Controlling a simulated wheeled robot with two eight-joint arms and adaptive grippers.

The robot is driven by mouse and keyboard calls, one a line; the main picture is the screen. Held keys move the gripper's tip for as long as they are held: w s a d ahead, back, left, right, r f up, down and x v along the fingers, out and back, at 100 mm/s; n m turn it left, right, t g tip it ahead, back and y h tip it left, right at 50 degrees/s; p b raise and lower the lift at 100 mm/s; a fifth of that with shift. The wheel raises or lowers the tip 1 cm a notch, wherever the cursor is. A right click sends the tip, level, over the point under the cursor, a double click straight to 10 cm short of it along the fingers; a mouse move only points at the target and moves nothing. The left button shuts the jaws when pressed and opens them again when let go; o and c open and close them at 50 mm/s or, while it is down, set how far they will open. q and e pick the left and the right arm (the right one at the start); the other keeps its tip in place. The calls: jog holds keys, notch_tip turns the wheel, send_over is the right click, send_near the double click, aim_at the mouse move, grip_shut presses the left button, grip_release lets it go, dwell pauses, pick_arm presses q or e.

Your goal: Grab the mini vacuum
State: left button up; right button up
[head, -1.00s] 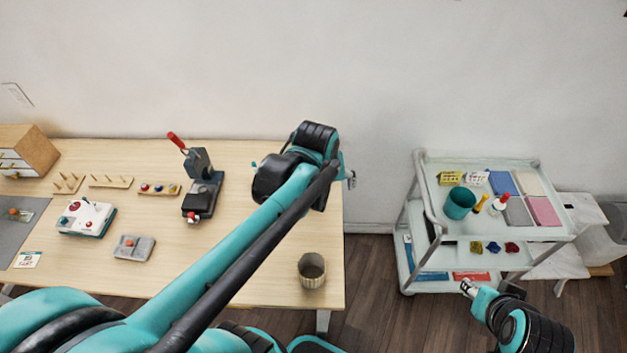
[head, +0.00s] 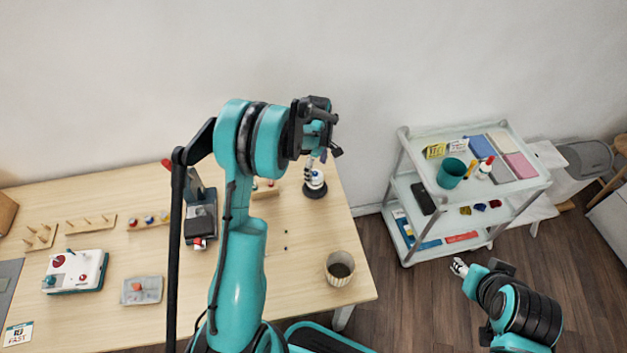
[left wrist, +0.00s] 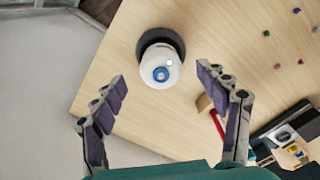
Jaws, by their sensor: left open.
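The mini vacuum looks to be the small round white thing with a dark base (head: 315,186) standing upright near the table's back right corner. In the left wrist view its white body with a blue button on top (left wrist: 160,66) lies just beyond and between the fingertips. My left gripper (head: 315,165) hangs above it, pointing down. In the left wrist view the left gripper (left wrist: 161,77) is open and empty, with its fingers spread wide. My right gripper (head: 458,267) is low at the right, over the floor and away from the table; its fingers are too small to read.
A black device with a red handle (head: 201,215) stands left of my arm. A ribbed cup (head: 340,268) is at the table's front right. A white cart (head: 405,185) with a teal cup (head: 451,173) stands to the right, with floor between.

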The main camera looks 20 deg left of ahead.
aim_at(315, 180)
pick_arm(q)
jog(key=f, duration=0.2)
jog(key=f+b, duration=0.1)
jog(key=f, duration=0.1)
jog(key=f+b, duration=0.1)
jog(key=f, duration=0.2)
jog(key=shift+a, duration=0.25)
